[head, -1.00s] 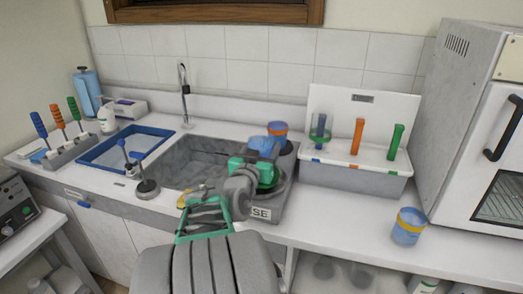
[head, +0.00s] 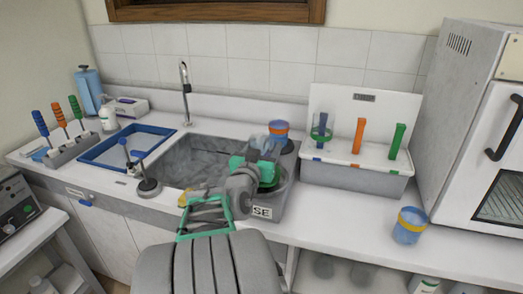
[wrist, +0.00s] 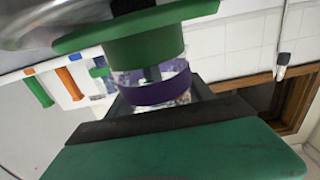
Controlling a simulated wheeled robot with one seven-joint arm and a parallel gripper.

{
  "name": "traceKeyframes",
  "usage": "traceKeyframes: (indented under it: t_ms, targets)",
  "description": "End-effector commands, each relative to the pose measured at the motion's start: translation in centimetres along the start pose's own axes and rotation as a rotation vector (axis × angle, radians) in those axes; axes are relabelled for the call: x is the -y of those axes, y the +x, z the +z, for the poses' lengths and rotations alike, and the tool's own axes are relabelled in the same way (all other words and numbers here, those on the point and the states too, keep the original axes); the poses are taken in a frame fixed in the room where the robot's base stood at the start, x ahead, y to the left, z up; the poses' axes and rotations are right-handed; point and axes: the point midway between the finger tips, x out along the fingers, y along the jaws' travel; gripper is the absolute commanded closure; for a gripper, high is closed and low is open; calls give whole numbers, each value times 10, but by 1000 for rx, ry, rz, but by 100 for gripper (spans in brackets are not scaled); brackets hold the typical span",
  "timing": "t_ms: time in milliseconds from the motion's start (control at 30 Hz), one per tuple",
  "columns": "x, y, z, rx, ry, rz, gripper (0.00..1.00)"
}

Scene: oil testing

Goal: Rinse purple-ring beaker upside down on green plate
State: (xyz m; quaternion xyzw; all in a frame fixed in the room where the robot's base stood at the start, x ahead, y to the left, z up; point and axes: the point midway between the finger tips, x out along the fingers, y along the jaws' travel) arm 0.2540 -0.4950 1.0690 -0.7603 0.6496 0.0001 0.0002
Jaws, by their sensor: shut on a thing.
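In the wrist view, which looks inverted, my gripper (wrist: 165,130) is shut on the clear purple-ring beaker (wrist: 158,92). The purple band sits close to the dark finger. The green plate (wrist: 85,43), with a thick green hub, is at the beaker's other end. The beaker appears upside down over the plate; I cannot tell whether they touch. In the head view, my gripper (head: 258,152) is over the grey rinse basin (head: 290,190) right of the sink. A green edge shows beneath it. The beaker is mostly hidden there.
An orange-ringed blue beaker (head: 278,128) stands just behind my gripper. The sink (head: 195,160) and tap (head: 185,90) are at left. A rack (head: 355,180) with colored uprights is at right. A yellow-ringed blue beaker (head: 409,227) stands near the counter's front edge, with bare counter around it.

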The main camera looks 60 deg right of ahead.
Motion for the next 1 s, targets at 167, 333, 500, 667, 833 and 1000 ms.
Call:
traceKeyframes:
  t_ms: [167, 333, 500, 667, 833, 1000]
  targets:
    - [0, 0, 1, 2, -1, 0, 80]
    - [0, 0, 1, 2, -1, 0, 80]
    - [0, 0, -8, 1, 1, 0, 80]
    - [0, 0, -24, 0, 0, 0, 80]
    - [0, 0, -41, -2, 2, 0, 80]
    - [0, 0, -56, -1, 1, 0, 80]
